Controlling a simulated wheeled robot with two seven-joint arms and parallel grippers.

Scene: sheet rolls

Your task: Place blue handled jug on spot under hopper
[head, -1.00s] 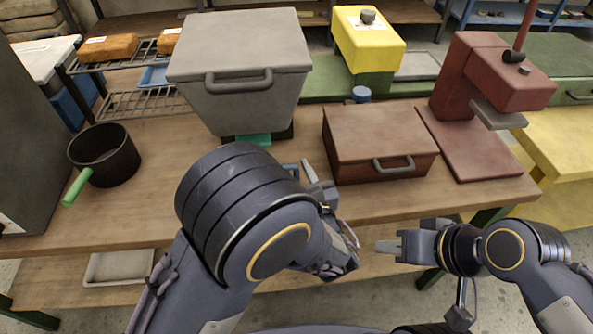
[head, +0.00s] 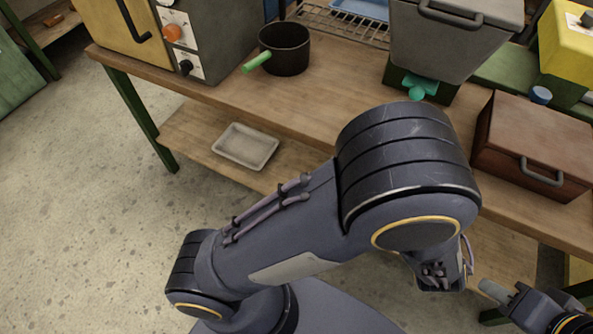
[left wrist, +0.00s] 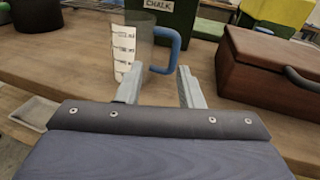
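In the head view my left arm hides the jug and that gripper. The grey hopper (head: 440,45) has a teal spout (head: 420,86) and a green base, behind the jug. I cannot make out the spot under it. My right gripper (head: 492,290) is at the lower right, apart from everything; its finger gap does not show.
A red-brown box (head: 530,145) stands right of the hopper. A black pot (head: 285,50) with a green handle and a grey oven-like unit (head: 215,40) stand left. A tray (head: 245,146) lies on the lower shelf. The wooden bench (head: 330,95) is clear between pot and hopper.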

